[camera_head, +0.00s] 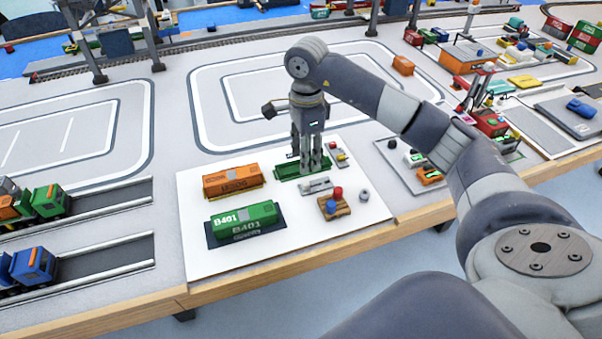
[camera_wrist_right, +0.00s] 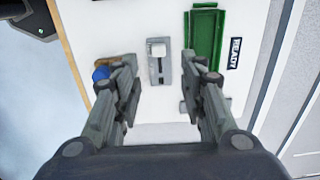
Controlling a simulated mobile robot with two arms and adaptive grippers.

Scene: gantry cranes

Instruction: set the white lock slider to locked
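The lock slider is a white knob (camera_wrist_right: 157,49) on a grey slotted plate (camera_wrist_right: 161,72); in the right wrist view the knob sits near the plate's upper end. In the head view the slider plate (camera_head: 317,186) is small on the white board, and the knob's position is hard to tell. My right gripper (camera_wrist_right: 163,63) points down with its fingers spread to either side of the plate, empty. In the head view my right gripper (camera_head: 311,168) is just behind the plate, in front of part of the green tray (camera_head: 289,173). My left gripper is out of view.
On the white board (camera_head: 360,227) are an orange container (camera_head: 232,181), a green container (camera_head: 243,220), a wooden block with red and blue knobs (camera_head: 334,206) and a grey round knob (camera_head: 364,196). A "READY" label (camera_wrist_right: 234,53) lies beside the green tray.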

